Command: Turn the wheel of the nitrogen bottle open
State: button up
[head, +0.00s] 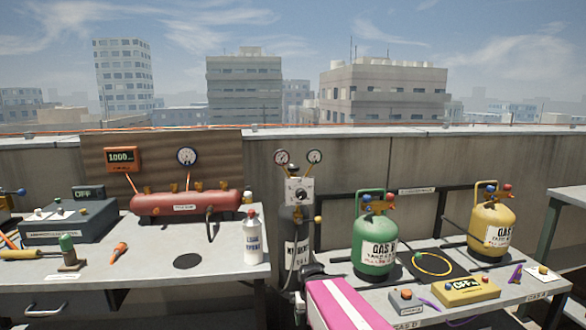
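The nitrogen bottle (297,246) is a tall dark grey cylinder with a white label, upright in the gap between the two benches. The label is partly hidden. Two round gauges stand above a pale regulator block (299,191) at its top. A small dark round knob shows on the block's face; I cannot tell whether it is the bottle's wheel or how far it is turned. A brass-coloured fitting sits at the right and a hose hangs down the front.
The left bench (150,270) holds a red tank (187,203), a white spray bottle (252,238) and tools. The right bench (375,283) holds a green gas bottle (374,245), a yellow gas bottle (492,232) and small boxes. A concrete wall stands behind.

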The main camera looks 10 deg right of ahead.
aim_at(293, 168)
jog(key=k+z, duration=0.25)
jog(key=z, duration=0.2)
jog(key=k+l+z, duration=0.15)
jog(key=z, duration=0.25)
jog(key=k, duration=0.1)
